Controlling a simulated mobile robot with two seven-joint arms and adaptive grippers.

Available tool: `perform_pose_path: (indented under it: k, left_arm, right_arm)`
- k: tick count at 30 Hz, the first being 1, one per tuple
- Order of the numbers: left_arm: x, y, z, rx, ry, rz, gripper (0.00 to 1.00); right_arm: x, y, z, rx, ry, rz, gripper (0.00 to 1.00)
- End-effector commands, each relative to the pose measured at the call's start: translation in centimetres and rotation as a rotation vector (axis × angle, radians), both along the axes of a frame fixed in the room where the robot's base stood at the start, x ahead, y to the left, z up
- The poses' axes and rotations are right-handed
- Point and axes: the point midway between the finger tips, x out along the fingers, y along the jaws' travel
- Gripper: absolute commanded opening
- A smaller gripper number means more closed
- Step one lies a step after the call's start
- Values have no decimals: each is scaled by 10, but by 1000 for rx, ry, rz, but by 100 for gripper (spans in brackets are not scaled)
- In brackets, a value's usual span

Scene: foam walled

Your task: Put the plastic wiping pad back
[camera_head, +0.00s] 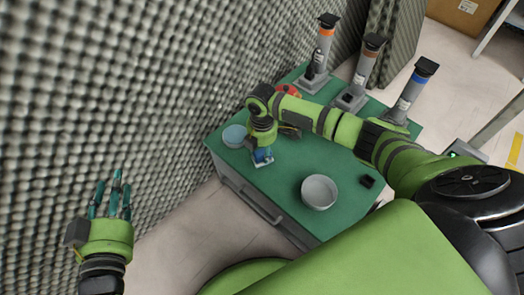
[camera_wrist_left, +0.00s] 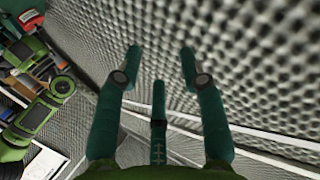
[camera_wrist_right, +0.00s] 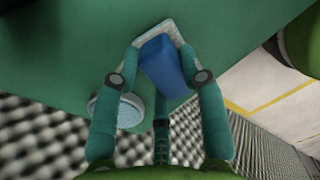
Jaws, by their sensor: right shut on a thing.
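The wiping pad (camera_head: 262,158) has a blue block-like grip on a flat pale base. It is near the left front edge of the green table top (camera_head: 280,165). My right gripper (camera_head: 264,146) is shut on its blue grip from above. In the right wrist view, the fingers press on both sides of the blue grip (camera_wrist_right: 163,64), and part of the pale base (camera_wrist_right: 172,30) shows beyond it. I cannot tell whether the base touches the table. My left gripper (camera_head: 112,188) is open and empty, left of the table by the wall. Its spread fingers also show in the left wrist view (camera_wrist_left: 160,70).
A light blue round dish (camera_head: 235,136) is left of the pad, and a white bowl (camera_head: 319,193) is to its right. A small black object (camera_head: 367,181) lies at the right. Three grey cylinders (camera_head: 362,72) stand behind my right arm. A foam wall (camera_head: 150,90) borders the left and back.

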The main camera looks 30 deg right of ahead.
Motion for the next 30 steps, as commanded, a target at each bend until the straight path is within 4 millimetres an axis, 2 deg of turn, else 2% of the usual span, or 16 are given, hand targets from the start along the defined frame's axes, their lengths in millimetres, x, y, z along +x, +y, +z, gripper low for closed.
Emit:
perform_pose_path:
  k: [11,12,13,26,30]
  left_arm:
    - [1,-2,4,-5,-22,-3,40]
    - [1,-2,5,-6,-24,-4,40]
    - [1,-2,5,-6,-24,-4,40]
    - [0,-1,3,-3,-8,-3,40]
    - [-4,7,-18,26,100,16,40]
  right_arm:
    - [0,0,-2,0,0,1,16]
    - [0,0,-2,0,0,1,54]
    - [0,0,-2,0,0,1,66]
    - [0,0,1,0,0,1,66]
    - [0,0,10,0,0,1,66]
